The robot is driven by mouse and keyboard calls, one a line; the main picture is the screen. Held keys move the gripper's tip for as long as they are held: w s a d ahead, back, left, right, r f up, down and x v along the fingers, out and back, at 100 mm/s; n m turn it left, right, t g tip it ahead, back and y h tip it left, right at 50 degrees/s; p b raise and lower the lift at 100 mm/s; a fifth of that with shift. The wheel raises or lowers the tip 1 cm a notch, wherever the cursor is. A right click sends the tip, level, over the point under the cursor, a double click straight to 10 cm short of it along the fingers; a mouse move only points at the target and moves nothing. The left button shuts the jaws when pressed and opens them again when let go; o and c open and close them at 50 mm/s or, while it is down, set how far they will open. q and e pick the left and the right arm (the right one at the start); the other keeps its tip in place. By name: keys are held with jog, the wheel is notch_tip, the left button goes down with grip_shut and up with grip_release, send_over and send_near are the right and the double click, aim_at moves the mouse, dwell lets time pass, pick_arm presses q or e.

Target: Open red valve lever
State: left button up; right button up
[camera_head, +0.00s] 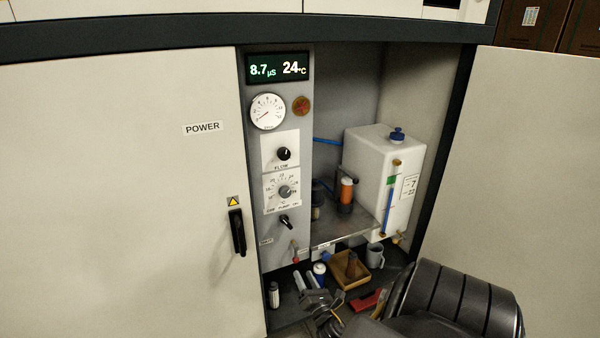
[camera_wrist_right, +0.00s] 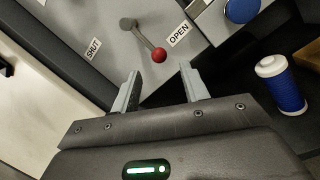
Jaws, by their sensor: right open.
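The red valve lever is a grey arm with a round red knob (camera_wrist_right: 159,55) on the cabinet's panel; it also shows low on the panel in the head view (camera_head: 296,260). In the wrist view its knob lies nearer the OPEN label (camera_wrist_right: 179,34) than the SHUT label (camera_wrist_right: 93,49). My right gripper (camera_wrist_right: 158,76) is open and empty. Its two fingers point at the panel, with the knob just beyond and between the fingertips, apparently untouched. In the head view the right gripper (camera_head: 306,284) is just below the knob. My left gripper is not in view.
A blue-and-white bottle (camera_wrist_right: 281,86) stands right of the gripper in the wrist view. A metal shelf (camera_head: 345,232) overhangs on the right.

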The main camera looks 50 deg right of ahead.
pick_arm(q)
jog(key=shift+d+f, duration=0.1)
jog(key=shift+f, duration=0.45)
pick_arm(e)
jog(key=v, duration=0.5)
jog(key=shift+s, duration=0.15)
